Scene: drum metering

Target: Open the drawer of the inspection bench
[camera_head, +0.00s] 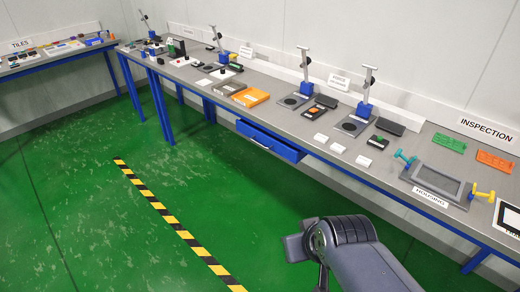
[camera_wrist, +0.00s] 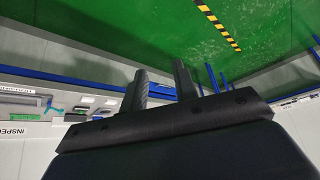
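The inspection bench (camera_head: 400,168) runs along the wall with a grey top and blue frame. Its blue drawer (camera_head: 272,144) hangs under the front edge, left of the bench's middle. The drawer's front stands out a little from the edge; how far it is out is hard to tell. A handle is too small to make out. My gripper (camera_wrist: 160,68) shows in the wrist view with two dark fingers apart and nothing between them. It is away from the drawer, touching nothing visible. In the head view my arm is at the bottom, and the fingers are hidden.
An INSPECTION sign (camera_head: 486,132) stands at the bench's right end. Blue stands, orange trays (camera_head: 250,97), white blocks and a grey housing fixture (camera_head: 437,182) sit on the top. The green floor (camera_head: 90,215) before the bench is clear, with a yellow-black stripe (camera_head: 175,222).

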